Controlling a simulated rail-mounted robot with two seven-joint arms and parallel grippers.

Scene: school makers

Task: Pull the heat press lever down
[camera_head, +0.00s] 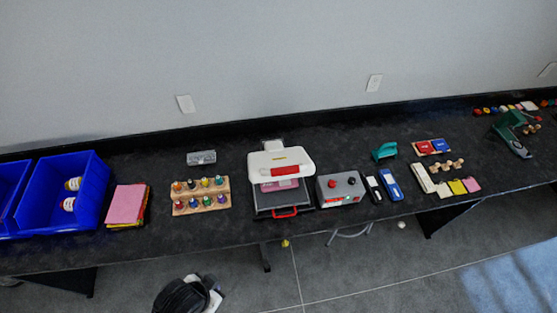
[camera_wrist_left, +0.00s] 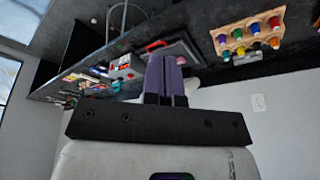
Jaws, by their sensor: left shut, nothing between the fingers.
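The heat press (camera_head: 265,161) stands on the dark bench in the middle of the head view. Its white upper part is raised at the back, with a red bar handle (camera_head: 285,170) on it. A pink piece (camera_head: 272,186) shows on the grey lower plate, and a red pull (camera_head: 285,212) sits at the front. My left gripper (camera_head: 190,294) is low in front of the bench, apart from the press. In the left wrist view its purple fingers (camera_wrist_left: 165,78) are shut and empty, partly covering the press (camera_wrist_left: 180,50). My right gripper is not in view.
A wooden rack of coloured bottles (camera_head: 201,196) stands left of the press. A grey control box (camera_head: 341,190) with red and black knobs stands close on its right. Blue bins (camera_head: 62,198) and pink cloths (camera_head: 126,205) are farther left. Space in front of the bench is mostly clear.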

